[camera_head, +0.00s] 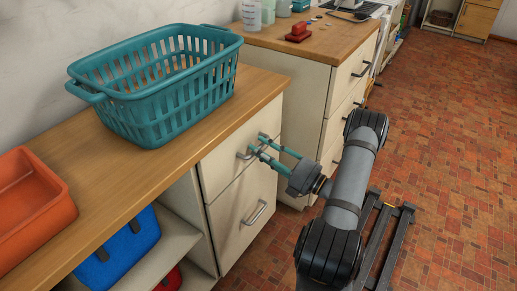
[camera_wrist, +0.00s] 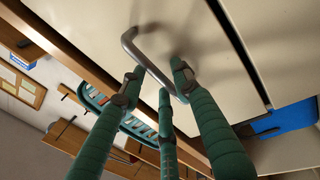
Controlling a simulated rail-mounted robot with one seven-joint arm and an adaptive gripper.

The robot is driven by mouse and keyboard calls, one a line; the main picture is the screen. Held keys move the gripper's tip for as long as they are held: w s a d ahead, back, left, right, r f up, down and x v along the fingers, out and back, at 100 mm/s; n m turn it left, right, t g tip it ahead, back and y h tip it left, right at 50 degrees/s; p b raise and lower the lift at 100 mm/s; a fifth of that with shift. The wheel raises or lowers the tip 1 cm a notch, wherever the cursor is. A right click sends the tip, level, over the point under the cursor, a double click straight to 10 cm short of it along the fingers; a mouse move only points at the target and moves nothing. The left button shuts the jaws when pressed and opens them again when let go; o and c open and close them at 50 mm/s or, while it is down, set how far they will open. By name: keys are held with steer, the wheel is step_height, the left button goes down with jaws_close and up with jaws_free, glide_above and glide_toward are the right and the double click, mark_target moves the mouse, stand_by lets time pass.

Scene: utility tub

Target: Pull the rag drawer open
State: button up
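The upper drawer front (camera_head: 224,165) is cream and sits flush in the cabinet under the wooden counter. Its metal bar handle (camera_head: 243,155) is partly hidden by my gripper. The handle (camera_wrist: 146,60) shows as a bent grey bar in the wrist view. My gripper (camera_head: 262,146) has three teal fingers reaching to this handle from the right. In the wrist view my gripper (camera_wrist: 158,80) is open, with fingertips on both sides of the bar and gaps between them. Contact with the bar cannot be told. No label shows which drawer holds rags.
A teal basket (camera_head: 165,95) and an orange bin (camera_head: 30,205) stand on the counter (camera_head: 140,165). A lower drawer (camera_head: 240,220) has its own handle (camera_head: 256,213). A blue bag (camera_head: 120,250) lies on the open shelf.

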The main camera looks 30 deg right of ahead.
steer(key=shift+w+a+r, duration=0.15)
steer(key=shift+w+a, duration=0.15)
steer(key=shift+w, duration=0.25)
steer(key=c, duration=0.4)
steer(key=c, duration=0.3)
steer(key=shift+s, duration=0.1)
jaws_close()
